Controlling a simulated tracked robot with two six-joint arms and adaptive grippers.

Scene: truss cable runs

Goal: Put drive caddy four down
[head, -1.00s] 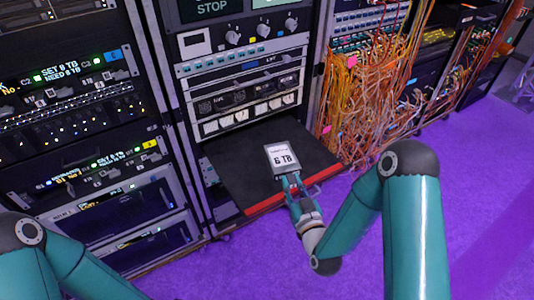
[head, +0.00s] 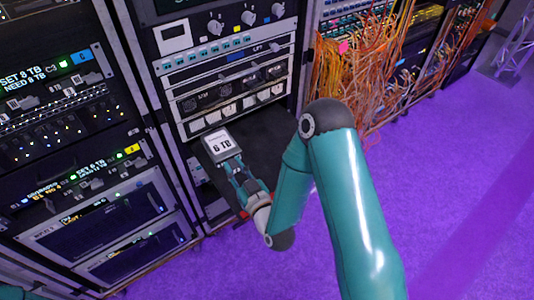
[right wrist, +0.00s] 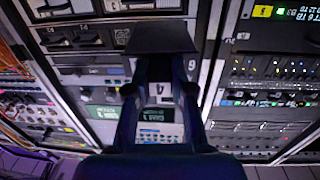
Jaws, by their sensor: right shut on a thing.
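The drive caddy (head: 221,145) is a small grey box with a white label reading 6 TB. My right gripper (head: 233,166) is shut on its near end and holds it over the left part of a black pull-out shelf (head: 270,135). I cannot tell whether the caddy touches the shelf. In the right wrist view the caddy (right wrist: 161,38) is a dark slab between the fingertips of my right gripper (right wrist: 160,62). No caddy number can be read. My left gripper is not in view.
A rack with knobs and drive bays (head: 225,95) stands behind the shelf. A rack with lit displays (head: 75,150) is at left. Orange cables (head: 360,75) hang in a rack at right. The purple floor (head: 440,180) is clear at right.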

